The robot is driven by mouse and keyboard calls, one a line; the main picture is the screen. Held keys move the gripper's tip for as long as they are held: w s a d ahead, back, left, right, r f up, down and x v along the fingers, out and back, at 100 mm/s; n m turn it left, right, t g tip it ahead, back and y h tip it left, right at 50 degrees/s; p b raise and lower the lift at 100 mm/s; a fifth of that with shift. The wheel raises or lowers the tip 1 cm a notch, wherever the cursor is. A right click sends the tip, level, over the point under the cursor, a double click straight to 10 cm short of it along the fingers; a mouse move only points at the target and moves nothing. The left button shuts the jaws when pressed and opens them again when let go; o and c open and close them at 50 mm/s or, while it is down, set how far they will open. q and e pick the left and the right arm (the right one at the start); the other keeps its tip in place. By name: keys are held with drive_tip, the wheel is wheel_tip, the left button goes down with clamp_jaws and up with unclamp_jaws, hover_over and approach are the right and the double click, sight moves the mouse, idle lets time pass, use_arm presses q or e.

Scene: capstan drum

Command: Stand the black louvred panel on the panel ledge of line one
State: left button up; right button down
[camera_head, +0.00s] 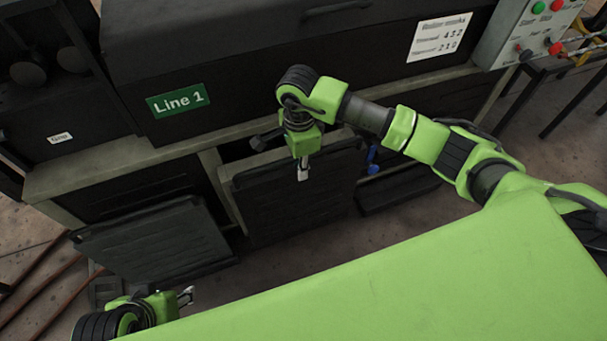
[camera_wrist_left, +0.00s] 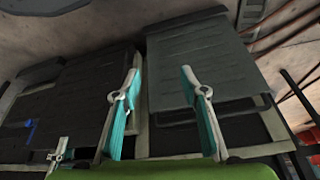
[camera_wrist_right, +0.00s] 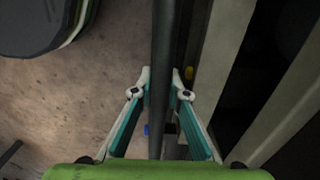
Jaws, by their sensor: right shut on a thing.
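The black louvred panel (camera_head: 300,205) is upright, slightly tilted, in front of the machine marked Line 1. My right gripper (camera_head: 303,172) is shut on its upper edge. In the right wrist view the panel (camera_wrist_right: 160,50) shows edge-on between the two fingertips (camera_wrist_right: 160,85). It also shows in the left wrist view (camera_wrist_left: 70,100). My left gripper (camera_head: 187,297) is low at the left, apart from the panels; its fingers (camera_wrist_left: 165,80) are open and empty in the left wrist view. I cannot make out the panel ledge; whether the panel touches it is unclear.
A second dark grey panel (camera_head: 150,240) leans at the left of the held one. The Line 1 sign (camera_head: 178,100) is on the black machine housing (camera_head: 260,60). A blue part (camera_head: 373,158) lies right of the panel. A control box (camera_head: 530,30) stands at upper right.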

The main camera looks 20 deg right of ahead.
drive_tip(key=shift+w+a+f+b, duration=0.1)
drive_tip(key=shift+w+f+b, duration=1.05)
drive_tip(key=shift+b, duration=0.25)
use_arm(q)
drive_tip(key=w+d+r+t+h, duration=0.1)
drive_tip(key=w+d+r+t, duration=0.1)
drive_tip(key=w+r+t, duration=0.2)
drive_tip(key=w+d+r+t+h, duration=0.1)
drive_tip(key=w+d+r+t, duration=0.1)
drive_tip(key=w, duration=0.7)
drive_tip(key=shift+w+d+r+t, duration=0.25)
drive_tip(key=shift+d+r+t, duration=0.1)
drive_tip(key=shift+r+t, duration=0.7)
drive_tip(key=shift+w+d+r+m+t+b, duration=0.2)
drive_tip(key=shift+w+r, duration=0.1)
drive_tip(key=shift+r, duration=0.25)
drive_tip(key=shift+w+d+r+m+t+b, duration=0.15)
drive_tip(key=shift+w+r, duration=0.15)
drive_tip(key=shift+r, duration=0.2)
use_arm(e)
drive_tip(key=shift+f, duration=0.3)
use_arm(q)
drive_tip(key=shift+w+d+r+t+h, duration=0.1)
drive_tip(key=shift+w+r+t+h, duration=0.2)
drive_tip(key=shift+r, duration=0.35)
use_arm(e)
drive_tip(key=shift+f, duration=0.2)
